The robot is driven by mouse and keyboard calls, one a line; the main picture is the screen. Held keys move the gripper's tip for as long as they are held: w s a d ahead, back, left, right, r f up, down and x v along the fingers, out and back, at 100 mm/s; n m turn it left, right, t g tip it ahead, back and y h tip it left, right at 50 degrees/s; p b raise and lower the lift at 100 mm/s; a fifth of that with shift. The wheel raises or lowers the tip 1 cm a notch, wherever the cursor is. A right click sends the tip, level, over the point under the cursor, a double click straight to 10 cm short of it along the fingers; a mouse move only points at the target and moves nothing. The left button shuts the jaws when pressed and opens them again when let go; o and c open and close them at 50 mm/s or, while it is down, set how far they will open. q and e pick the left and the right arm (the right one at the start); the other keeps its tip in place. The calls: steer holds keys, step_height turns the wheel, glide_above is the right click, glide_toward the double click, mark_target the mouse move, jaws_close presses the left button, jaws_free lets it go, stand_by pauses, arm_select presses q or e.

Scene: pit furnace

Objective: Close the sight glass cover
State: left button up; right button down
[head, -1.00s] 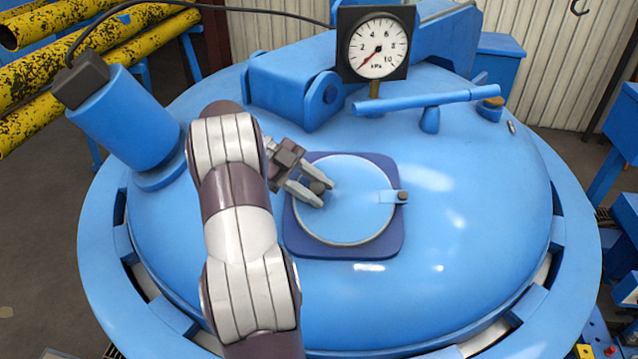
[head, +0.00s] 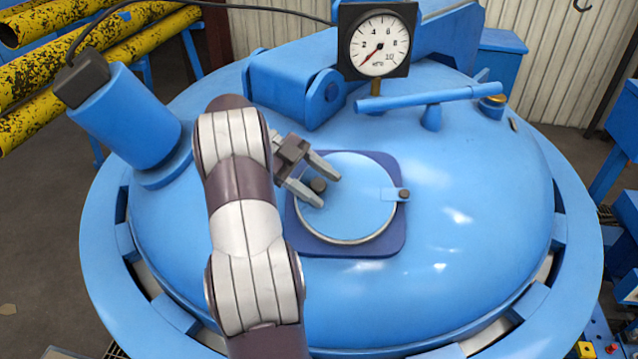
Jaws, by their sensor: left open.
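The sight glass cover (head: 350,205) is a round light-blue disc with a silvery rim. It lies flat over the square dark-blue plate (head: 390,245) on the furnace lid. A small blue tab with a dark pin (head: 403,194) sits at its right edge. A dark knob (head: 318,185) stands near its left edge. My left gripper (head: 327,190) reaches in from the left and is open. Its two fingers lie on either side of the knob, with gaps visible between them and it. The glass under the cover is hidden. My right gripper does not show.
A pressure gauge (head: 379,44) stands behind the cover, with a blue bar handle (head: 430,98) to its right. A blue cylinder (head: 125,120) with a cable rises at the left. The domed lid (head: 480,220) is clear to the right of the cover.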

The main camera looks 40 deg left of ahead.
arm_select(q)
steer(key=b+v, duration=0.1)
steer(key=v, duration=0.1)
steer(key=b+v, duration=0.1)
steer(key=v, duration=0.2)
steer(key=shift+a+f, duration=0.1)
steer(key=shift+f, duration=0.15)
steer(key=shift+s+a+r+p, duration=0.2)
steer(key=shift+a+r+p, duration=0.35)
steer(key=shift+r, duration=0.15)
steer(key=shift+s+a+r, duration=0.1)
steer(key=shift+s+a, duration=0.05)
steer(key=shift+a, duration=0.25)
steer(key=shift+d, duration=0.1)
